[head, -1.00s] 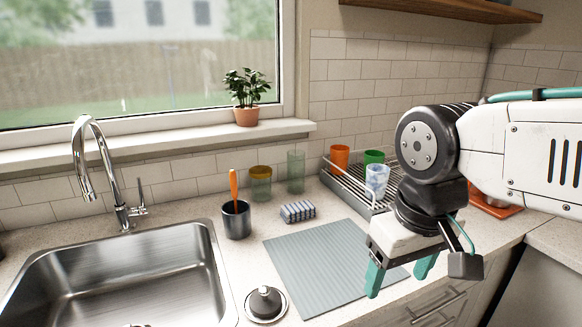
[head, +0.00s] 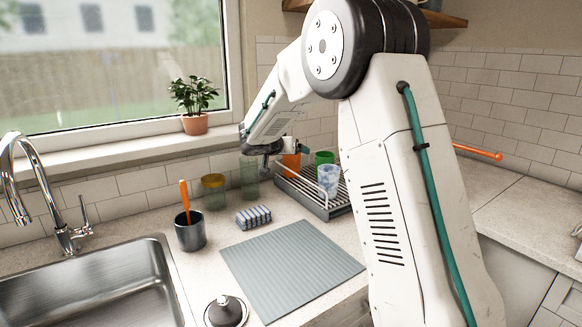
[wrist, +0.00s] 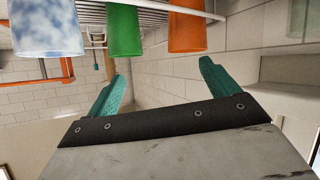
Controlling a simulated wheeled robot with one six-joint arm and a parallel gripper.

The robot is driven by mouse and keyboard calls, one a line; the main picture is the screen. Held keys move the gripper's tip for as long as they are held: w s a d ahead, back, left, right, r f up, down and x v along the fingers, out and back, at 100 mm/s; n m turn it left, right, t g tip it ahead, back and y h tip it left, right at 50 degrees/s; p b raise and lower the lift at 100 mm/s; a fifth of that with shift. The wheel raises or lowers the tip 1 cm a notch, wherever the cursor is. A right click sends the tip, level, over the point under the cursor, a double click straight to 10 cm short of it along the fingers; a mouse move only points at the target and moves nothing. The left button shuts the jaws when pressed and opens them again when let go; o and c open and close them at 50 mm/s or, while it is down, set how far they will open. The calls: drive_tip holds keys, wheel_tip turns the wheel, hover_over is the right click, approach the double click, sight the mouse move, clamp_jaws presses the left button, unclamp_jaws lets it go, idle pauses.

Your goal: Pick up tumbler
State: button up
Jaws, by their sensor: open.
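Three tumblers stand in the dish rack: an orange one (head: 291,161), a green one (head: 324,157) and a blue-and-white one (head: 328,180). The wrist view, turned upside down, shows the blue-and-white (wrist: 45,26), green (wrist: 122,30) and orange (wrist: 187,26) tumblers along its top edge. A tall pale-green glass (head: 249,178) stands left of the rack. I cannot tell which one the task means. My gripper (wrist: 162,70) is open and empty, its teal fingers apart from the tumblers. In the head view it is small and partly covers the orange tumbler.
The dish rack (head: 330,208) stands against the tiled wall. The sink (head: 100,290) is at left.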

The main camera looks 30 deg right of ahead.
sight(292, 163)
drive_tip(key=shift+t, duration=0.6)
drive_tip(key=w+d+f, duration=0.2)
drive_tip(key=w, duration=0.1)
drive_tip(key=w+d+f, duration=0.2)
drive_tip(key=w, duration=0.1)
drive_tip(key=w+d+f, duration=0.1)
drive_tip(key=w+d, duration=0.1)
drive_tip(key=w, duration=0.1)
drive_tip(key=shift+w+d+f, duration=0.2)
drive_tip(key=shift+d+f, duration=0.05)
drive_tip(key=shift+f, duration=0.15)
drive_tip(key=c, duration=1.1)
